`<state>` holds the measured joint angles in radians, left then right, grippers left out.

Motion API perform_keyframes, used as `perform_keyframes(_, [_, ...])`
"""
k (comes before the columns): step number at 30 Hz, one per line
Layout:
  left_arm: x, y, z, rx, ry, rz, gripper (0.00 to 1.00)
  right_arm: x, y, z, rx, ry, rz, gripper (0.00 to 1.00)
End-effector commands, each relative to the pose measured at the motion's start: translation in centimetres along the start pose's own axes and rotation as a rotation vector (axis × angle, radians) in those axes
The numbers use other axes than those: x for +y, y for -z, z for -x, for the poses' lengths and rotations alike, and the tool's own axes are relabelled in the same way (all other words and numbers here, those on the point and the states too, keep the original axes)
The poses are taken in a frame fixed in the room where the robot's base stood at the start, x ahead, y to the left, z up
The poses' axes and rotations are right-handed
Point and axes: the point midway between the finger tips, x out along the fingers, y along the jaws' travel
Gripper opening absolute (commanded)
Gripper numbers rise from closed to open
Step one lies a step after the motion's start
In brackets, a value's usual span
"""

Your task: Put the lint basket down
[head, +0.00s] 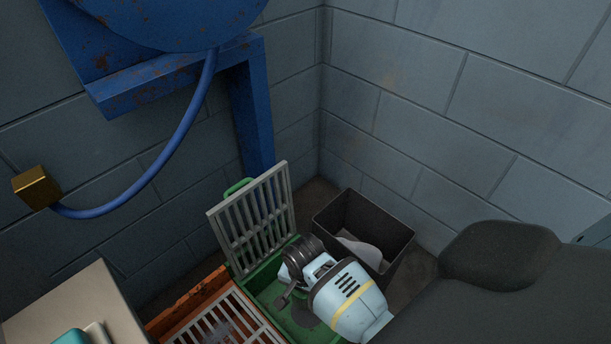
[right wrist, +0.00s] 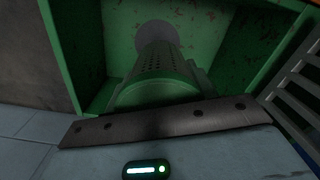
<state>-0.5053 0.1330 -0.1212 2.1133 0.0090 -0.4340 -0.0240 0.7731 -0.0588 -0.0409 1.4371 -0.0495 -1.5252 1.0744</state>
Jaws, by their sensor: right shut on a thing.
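The lint basket (right wrist: 160,82) is a green perforated cylinder in the right wrist view. My right gripper (head: 290,294) is shut on it, over the open green box (head: 262,284). The basket points at a round grey spot (right wrist: 157,36) on the box floor; I cannot tell whether it touches the floor. In the head view my gripper and wrist hide the basket. The green box's barred lid (head: 252,220) stands open, with a green handle on top. My left gripper is not in view.
A rusty orange box with a barred grate (head: 222,320) adjoins the green box at left. A dark bin (head: 340,214) with a pale thing inside stands behind, near the wall corner. A blue frame (head: 250,125) and hose (head: 160,170) are at upper left. A beige surface (head: 70,300) is at lower left.

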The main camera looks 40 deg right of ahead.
Motion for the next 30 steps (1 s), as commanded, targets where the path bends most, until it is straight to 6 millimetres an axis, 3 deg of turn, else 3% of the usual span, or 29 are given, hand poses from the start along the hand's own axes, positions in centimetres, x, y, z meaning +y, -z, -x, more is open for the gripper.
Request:
perform_keyframes(10, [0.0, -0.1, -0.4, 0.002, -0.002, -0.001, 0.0, 0.9, 0.4, -0.6, 0.006, -0.001, -0.014, 0.31])
perform_keyframes(19, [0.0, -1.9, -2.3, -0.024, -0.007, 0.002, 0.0, 1.0, 0.4, -5.0, 0.005, -0.006, -0.012, 0.31])
perform_keyframes(26, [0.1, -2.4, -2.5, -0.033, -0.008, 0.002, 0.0, 0.8, 0.4, -5.4, 0.007, -0.001, -0.013, 0.31])
perform_keyframes(30, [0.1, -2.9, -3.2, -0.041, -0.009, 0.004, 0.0, 0.9, 0.4, -6.8, 0.005, -0.003, -0.013, 0.31])
